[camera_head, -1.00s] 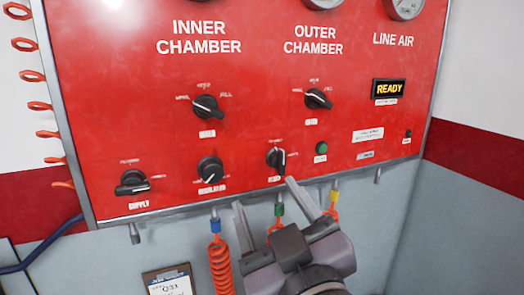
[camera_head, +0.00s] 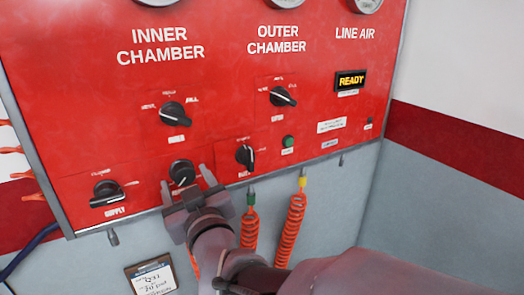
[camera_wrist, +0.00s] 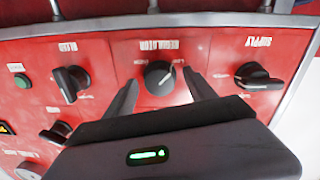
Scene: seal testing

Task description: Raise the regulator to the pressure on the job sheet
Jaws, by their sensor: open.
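The regulator knob (camera_head: 182,172) is a round black dial low on the red panel, right of the supply knob. In the wrist view the regulator knob (camera_wrist: 159,77) is centred under its upside-down label. My gripper (camera_head: 184,180) is open in front of it, one finger to each side. In the wrist view my gripper (camera_wrist: 160,88) has clear gaps between each finger and the knob. A clipboard sheet (camera_head: 152,278) with handwriting hangs below the panel; I cannot read its figure. The gauges (camera_head: 275,3) at the top are cut off, their readings out of view.
The supply knob (camera_head: 107,193) is to the left, and another small knob (camera_head: 245,155) to the right. Two selector knobs sit above. A green button (camera_head: 288,142) and a lit READY display (camera_head: 351,80) are at right. Orange coiled hoses (camera_head: 290,230) hang below the panel.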

